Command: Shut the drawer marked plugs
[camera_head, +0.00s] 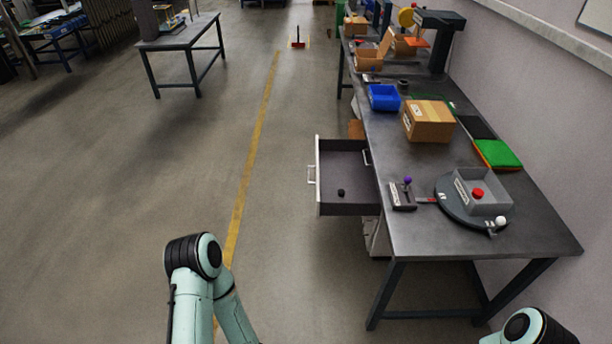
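An open drawer (346,209) sticks out to the left from under the workbench, with a pale front panel and a handle (310,175) on its outer side. A small dark round object (341,192) lies inside it. I cannot read any plugs marking on the drawer. Another pale handle shows at the bench edge by the back of the drawer. My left arm comes in at the bottom, left of centre, and my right arm at the bottom right corner. Neither gripper shows, and neither visible arm part touches the drawer.
The workbench (420,238) carries a grey tray (490,183) with a red knob on a round base, a cardboard box (429,120), a blue bin (383,97) and a green block (497,153). Floor left of the drawer is clear. Another table (190,36) stands far left.

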